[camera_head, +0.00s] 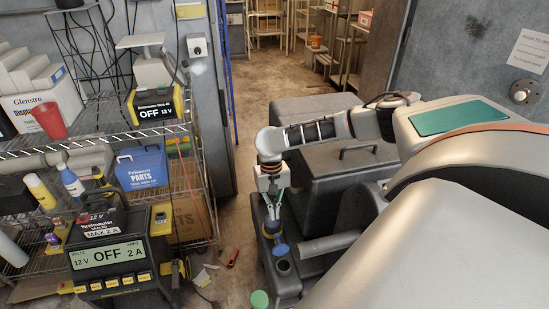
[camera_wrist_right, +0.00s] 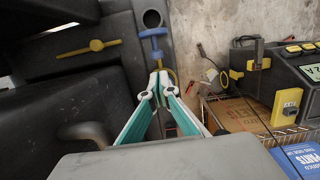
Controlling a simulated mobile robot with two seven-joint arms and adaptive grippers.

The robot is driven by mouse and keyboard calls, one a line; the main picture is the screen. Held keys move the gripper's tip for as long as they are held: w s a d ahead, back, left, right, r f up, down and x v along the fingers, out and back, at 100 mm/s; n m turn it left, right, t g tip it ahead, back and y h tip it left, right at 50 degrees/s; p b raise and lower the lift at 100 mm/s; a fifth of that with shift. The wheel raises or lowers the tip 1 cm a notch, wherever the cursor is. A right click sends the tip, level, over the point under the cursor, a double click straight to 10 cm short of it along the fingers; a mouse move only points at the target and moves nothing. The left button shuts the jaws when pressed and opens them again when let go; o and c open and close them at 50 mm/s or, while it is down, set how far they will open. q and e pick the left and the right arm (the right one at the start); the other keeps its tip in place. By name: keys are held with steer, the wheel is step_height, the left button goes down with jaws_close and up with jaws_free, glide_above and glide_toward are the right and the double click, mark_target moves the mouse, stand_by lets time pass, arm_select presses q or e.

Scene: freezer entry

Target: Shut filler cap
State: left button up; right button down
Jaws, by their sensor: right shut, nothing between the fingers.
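The blue filler cap (camera_head: 281,249) stands beside the round, dark filler opening (camera_head: 283,267) on a dark grey tank. In the right wrist view the blue cap (camera_wrist_right: 154,45) is just beyond my fingertips, and the opening (camera_wrist_right: 152,18) shows uncovered above it. My right gripper (camera_head: 273,216) reaches down over the tank, close to the cap. Its teal-padded fingers are shut and empty, with the tips together in the wrist view (camera_wrist_right: 158,76). I cannot tell whether the tips touch the cap. My left gripper is not in view.
A yellow handle (camera_wrist_right: 90,47) lies on the dark body beside the cap. A green cap (camera_head: 259,299) is nearer the front. Wire shelves with a battery charger (camera_head: 110,255) and a blue parts bin (camera_head: 142,167) stand left. Bare floor (camera_head: 275,85) runs behind.

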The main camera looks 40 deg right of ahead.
steer(key=f, duration=0.5)
steer(key=shift+s+a+f, duration=0.1)
steer(key=shift+s+a, duration=0.05)
steer(key=shift+s, duration=0.25)
steer(key=shift+f, duration=0.4)
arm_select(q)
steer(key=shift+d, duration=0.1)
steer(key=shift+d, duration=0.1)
arm_select(e)
steer(key=shift+s, duration=0.1)
steer(key=shift+s+a+r+t, duration=0.15)
steer(key=shift+s+t, duration=0.05)
steer(key=shift+t, duration=0.1)
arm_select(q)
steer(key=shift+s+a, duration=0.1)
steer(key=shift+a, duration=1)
